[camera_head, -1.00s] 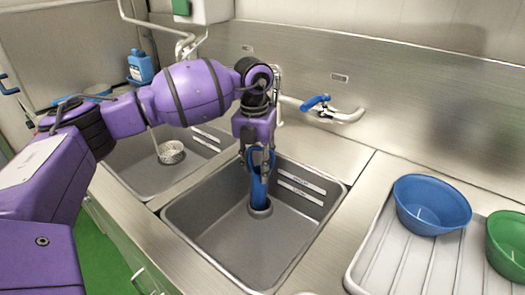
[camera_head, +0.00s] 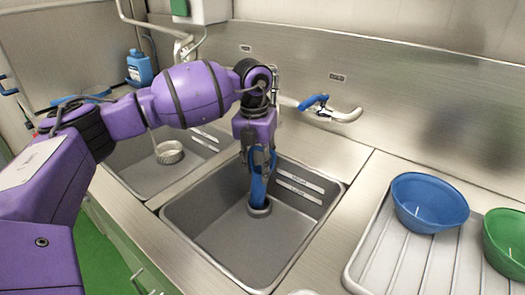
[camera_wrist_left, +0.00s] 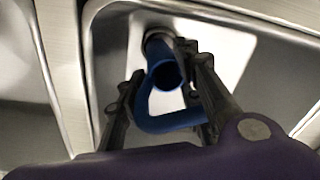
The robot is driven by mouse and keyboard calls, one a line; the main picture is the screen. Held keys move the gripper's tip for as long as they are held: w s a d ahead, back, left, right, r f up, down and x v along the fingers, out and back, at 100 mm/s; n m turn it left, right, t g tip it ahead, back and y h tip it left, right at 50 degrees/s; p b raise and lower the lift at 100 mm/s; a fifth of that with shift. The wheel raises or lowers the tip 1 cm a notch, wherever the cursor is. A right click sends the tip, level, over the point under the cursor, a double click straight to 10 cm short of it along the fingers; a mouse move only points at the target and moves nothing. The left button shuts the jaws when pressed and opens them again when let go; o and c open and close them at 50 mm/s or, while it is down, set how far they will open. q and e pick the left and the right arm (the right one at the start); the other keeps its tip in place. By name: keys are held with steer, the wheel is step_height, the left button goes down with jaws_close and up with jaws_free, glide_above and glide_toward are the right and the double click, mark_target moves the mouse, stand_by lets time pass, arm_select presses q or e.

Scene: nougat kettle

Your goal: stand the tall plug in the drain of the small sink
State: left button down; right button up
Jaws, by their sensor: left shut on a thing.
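The tall plug (camera_head: 258,190) is a blue tube with a looped blue handle near its top. It stands close to upright in the sink nearer the middle, its lower end at the grey drain ring (camera_head: 259,210). My left gripper (camera_head: 258,165) reaches down from above and is shut on the plug's upper part. In the left wrist view the plug's open top (camera_wrist_left: 166,73) and the handle loop (camera_wrist_left: 170,122) show between my two dark fingers (camera_wrist_left: 165,95). The plug's bottom edge inside the ring is hidden. My right gripper is not in view.
A second sink (camera_head: 140,180) with a strainer basket (camera_head: 169,152) lies to the left. A blue-handled tap (camera_head: 335,114) is behind the sinks. A ribbed drainer (camera_head: 390,262) with a blue bowl (camera_head: 430,205) and a green bowl (camera_head: 507,245) stands at right.

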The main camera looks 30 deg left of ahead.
arm_select(q)
steer(key=shift+s+a+f, duration=0.2)
steer(key=shift+f, duration=0.35)
steer(key=shift+s+a+f, duration=0.15)
steer(key=shift+f, duration=0.35)
steer(key=c, duration=1.6)
jaws_free()
steer(key=shift+c, duration=0.2)
steer(key=o, duration=0.5)
steer(key=shift+w+a+f, duration=0.2)
steer(key=shift+w+a, duration=0.05)
steer(key=shift+a, duration=0.05)
steer(key=shift+s+d+r, duration=0.1)
steer(key=shift+d+r, duration=0.2)
step_height(320, 180, up, 12)
steer(key=shift+a, duration=0.1)
